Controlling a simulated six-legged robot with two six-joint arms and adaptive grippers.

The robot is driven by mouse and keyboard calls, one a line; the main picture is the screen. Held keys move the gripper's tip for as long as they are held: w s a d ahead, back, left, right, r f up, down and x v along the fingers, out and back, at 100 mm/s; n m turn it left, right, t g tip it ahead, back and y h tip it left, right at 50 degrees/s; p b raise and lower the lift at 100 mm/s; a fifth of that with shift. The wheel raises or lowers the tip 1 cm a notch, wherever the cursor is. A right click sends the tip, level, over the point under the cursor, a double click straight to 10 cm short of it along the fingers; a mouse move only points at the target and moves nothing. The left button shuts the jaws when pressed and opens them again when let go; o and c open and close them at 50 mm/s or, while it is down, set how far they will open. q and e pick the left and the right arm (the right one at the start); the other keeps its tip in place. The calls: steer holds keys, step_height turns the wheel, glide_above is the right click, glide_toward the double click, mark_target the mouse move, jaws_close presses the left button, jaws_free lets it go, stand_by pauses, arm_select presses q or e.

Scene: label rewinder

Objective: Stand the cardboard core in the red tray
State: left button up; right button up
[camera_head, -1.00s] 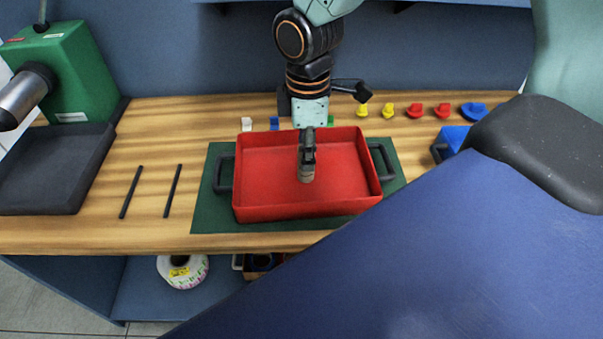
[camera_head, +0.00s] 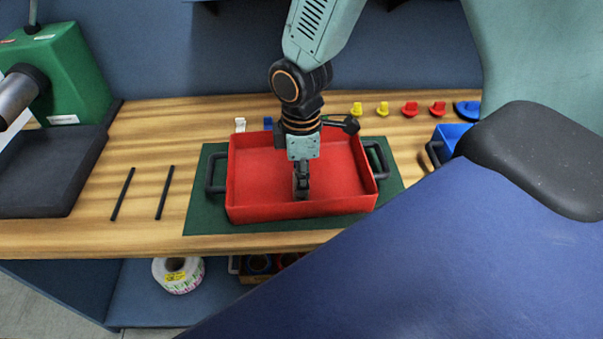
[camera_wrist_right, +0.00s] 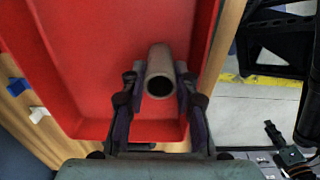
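The red tray (camera_head: 250,185) stands on a dark green mat on the wooden bench, with a black handle at each end. My right gripper (camera_head: 302,188) points down inside the tray, near its front wall. In the right wrist view the cardboard core (camera_wrist_right: 160,58), a grey-brown tube, sits between the two fingers of my right gripper (camera_wrist_right: 160,85), which close on its sides. Its open end faces the camera and it looks upright. In the head view the core is mostly hidden by the gripper and the front wall, so contact with the tray floor cannot be told. My left gripper is not in view.
Two black rods (camera_head: 165,193) lie left of the mat (camera_head: 205,222). A blue bin (camera_head: 450,135) and several coloured pieces stand right and behind. A label roll (camera_head: 178,274) is on the shelf below.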

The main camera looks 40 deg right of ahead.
steer(key=shift+o, duration=2.1)
steer(key=shift+r, duration=0.15)
step_height(320, 180, up, 12)
steer(key=p, duration=0.2)
